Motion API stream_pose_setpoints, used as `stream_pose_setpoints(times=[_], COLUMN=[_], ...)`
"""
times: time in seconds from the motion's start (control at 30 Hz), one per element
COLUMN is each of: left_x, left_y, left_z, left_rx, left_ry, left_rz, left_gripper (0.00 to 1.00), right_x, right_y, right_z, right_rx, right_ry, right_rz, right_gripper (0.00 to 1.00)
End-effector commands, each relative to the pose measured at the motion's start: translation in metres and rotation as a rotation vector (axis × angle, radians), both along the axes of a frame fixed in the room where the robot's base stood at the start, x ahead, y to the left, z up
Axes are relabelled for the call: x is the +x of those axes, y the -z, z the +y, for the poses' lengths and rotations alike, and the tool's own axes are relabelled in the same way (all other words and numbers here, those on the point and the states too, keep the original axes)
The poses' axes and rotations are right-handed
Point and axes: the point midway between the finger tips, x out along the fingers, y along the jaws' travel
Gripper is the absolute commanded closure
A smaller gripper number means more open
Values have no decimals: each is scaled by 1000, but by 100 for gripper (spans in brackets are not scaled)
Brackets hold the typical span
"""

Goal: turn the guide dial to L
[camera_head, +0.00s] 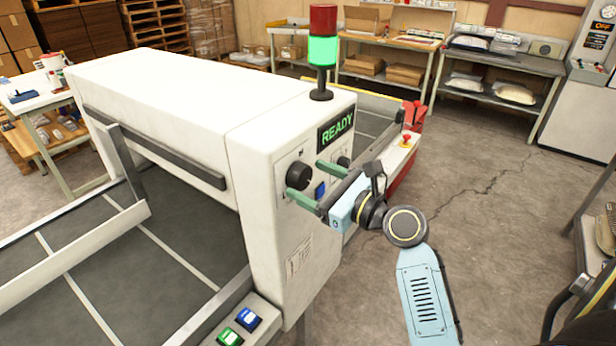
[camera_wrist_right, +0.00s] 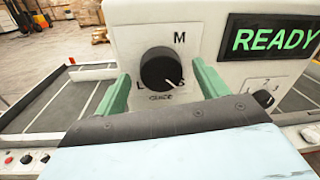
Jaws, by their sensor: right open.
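The guide dial (camera_wrist_right: 160,68) is a round black knob on the white end panel of the machine. It also shows in the head view (camera_head: 299,175). In the right wrist view, the letters L, M and S surround it, and its white pointer line points to the lower right, toward S. My right gripper (camera_head: 315,185) is open in front of the panel. Its green fingers show in the wrist view (camera_wrist_right: 160,88), one on each side of the dial, with a gap to the knob on both sides. My left gripper is not in view.
A lit READY display (camera_head: 336,128) and a second black dial (camera_wrist_right: 263,98) sit to the right of the guide dial. A signal tower (camera_head: 322,50) glows green on top of the machine. Blue and green buttons (camera_head: 240,326) are below. Open floor (camera_head: 490,220) lies to the right.

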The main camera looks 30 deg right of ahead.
Motion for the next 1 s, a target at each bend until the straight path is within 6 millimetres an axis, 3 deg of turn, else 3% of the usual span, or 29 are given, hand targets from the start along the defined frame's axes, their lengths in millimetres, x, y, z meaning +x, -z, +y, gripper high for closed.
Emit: stream_pose_setpoints(times=[0.17, 0.47, 0.8, 1.0], left_x=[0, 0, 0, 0], left_y=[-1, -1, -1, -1], left_z=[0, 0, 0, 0], left_rx=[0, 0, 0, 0], left_ry=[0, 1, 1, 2], left_rz=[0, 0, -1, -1], left_gripper=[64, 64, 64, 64], right_x=[13, 14, 14, 14], right_y=[0, 0, 0, 0], right_z=[5, 5, 5, 5], right_rx=[-1, -1, -1, -12], right_ry=[0, -1, 0, -1], right_rz=[0, 1, 1, -4], right_gripper=[27, 27, 72, 72])
